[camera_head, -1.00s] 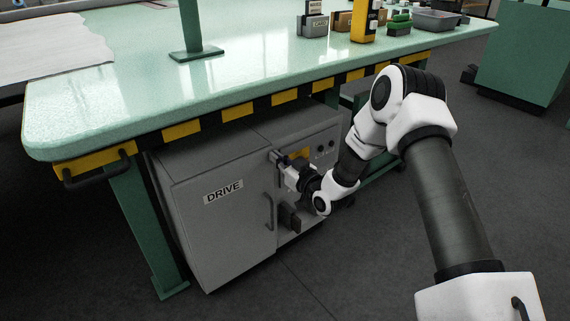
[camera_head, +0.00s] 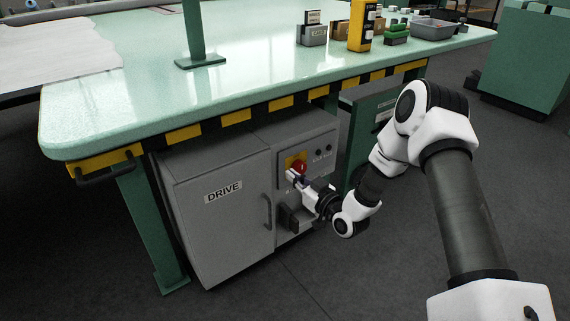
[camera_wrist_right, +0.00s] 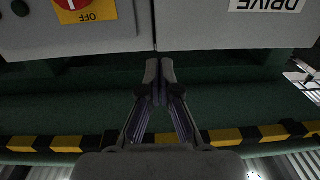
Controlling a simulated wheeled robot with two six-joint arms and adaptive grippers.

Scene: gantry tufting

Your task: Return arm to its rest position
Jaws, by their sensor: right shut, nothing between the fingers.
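My right arm comes in from the right in the head view, bent at the elbow. My right gripper (camera_head: 292,177) is in front of the grey drive cabinet (camera_head: 221,240), close to its red switch (camera_head: 299,166) on a yellow plate. In the right wrist view the fingers (camera_wrist_right: 160,68) are together with nothing between them. The wrist view also shows the red switch (camera_wrist_right: 72,3) above an "OFF" label, upside down, at the upper left, apart from the fingers. My left gripper is in neither view.
The green-topped table (camera_head: 140,105) stands above the cabinet, with a yellow and black striped edge (camera_head: 236,117). A cabinet handle (camera_head: 267,212) and a dark latch (camera_head: 289,217) stick out near my gripper. Open floor (camera_head: 390,270) lies in front.

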